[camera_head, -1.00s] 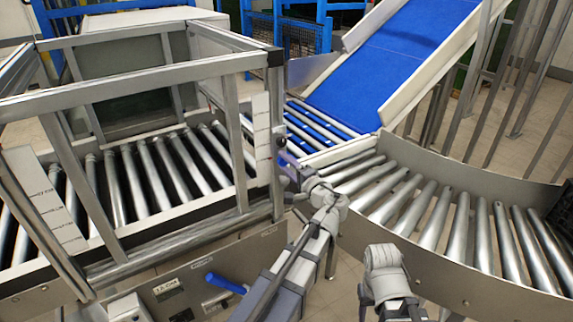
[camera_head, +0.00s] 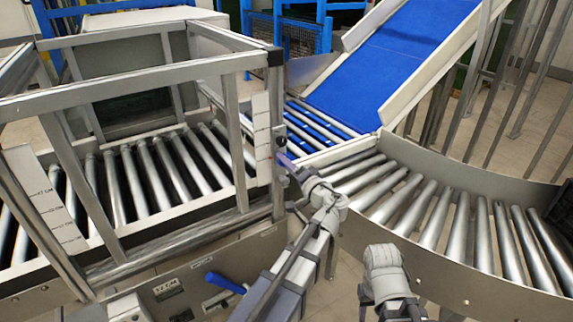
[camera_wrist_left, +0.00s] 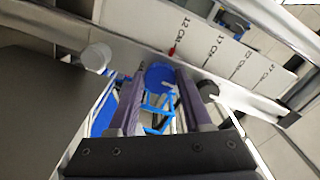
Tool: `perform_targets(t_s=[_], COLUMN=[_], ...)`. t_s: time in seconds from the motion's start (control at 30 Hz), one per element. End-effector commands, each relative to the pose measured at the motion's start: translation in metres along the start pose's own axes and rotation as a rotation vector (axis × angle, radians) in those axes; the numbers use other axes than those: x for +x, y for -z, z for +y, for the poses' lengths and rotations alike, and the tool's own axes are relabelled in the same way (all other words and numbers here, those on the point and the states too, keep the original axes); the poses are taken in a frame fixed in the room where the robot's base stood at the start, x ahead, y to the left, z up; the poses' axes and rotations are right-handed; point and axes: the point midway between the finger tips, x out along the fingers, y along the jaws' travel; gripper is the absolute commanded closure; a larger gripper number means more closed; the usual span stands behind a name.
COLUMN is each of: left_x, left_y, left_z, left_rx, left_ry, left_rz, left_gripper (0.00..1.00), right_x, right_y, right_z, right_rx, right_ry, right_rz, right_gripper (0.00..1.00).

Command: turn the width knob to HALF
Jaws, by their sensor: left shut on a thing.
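The width knob (camera_wrist_left: 160,78) is a blue disc in the left wrist view, between my left gripper's fingertips. My left gripper (camera_wrist_left: 161,88) is shut on it, a purple-grey finger on each side. In the head view my left gripper (camera_head: 286,162) reaches the near corner post of the frame, and the knob cannot be made out there. A red pointer (camera_wrist_left: 171,50) shows just beyond the knob, close to the 12 CM mark of a white scale plate (camera_wrist_left: 232,55). No HALF label is readable. The right arm shows at the bottom, but its gripper's fingers are not visible.
A metal frame (camera_head: 160,72) stands over the roller conveyor at left. A curved roller conveyor (camera_head: 430,215) is at right, with a blue belt ramp (camera_head: 400,55) behind. A blue lever (camera_head: 225,283) sticks out of the front panel near my left arm.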

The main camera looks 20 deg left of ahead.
Motion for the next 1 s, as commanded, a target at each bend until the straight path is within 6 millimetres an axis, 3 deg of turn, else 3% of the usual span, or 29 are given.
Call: perform_targets(t_s=[0.27,0.3,0.53,0.83,1.0], left_x=[0.0,0.0,0.0,-0.003,-0.025], left_y=[0.0,0.0,0.0,0.0,-0.001], left_z=[0.0,0.0,0.0,0.0,0.0], left_rx=[-0.002,-0.002,-0.001,0.0,0.0], left_ry=[0.0,0.0,0.0,0.0,-0.002], left_rz=[0.0,0.0,0.0,0.001,0.003], left_gripper=[1.0,0.47,0.21,0.2,0.2], right_x=[0.0,0.0,0.0,0.0,0.0], right_y=[0.0,0.0,0.0,0.0,0.0], right_z=[0.0,0.0,0.0,0.0,0.0], right_rx=[0.0,0.0,0.0,0.0,0.0], right_ry=[0.0,0.0,0.0,0.0,0.0], right_rz=[0.0,0.0,0.0,0.0,0.0], right_gripper=[0.5,0.5,0.5,0.5,0.5])
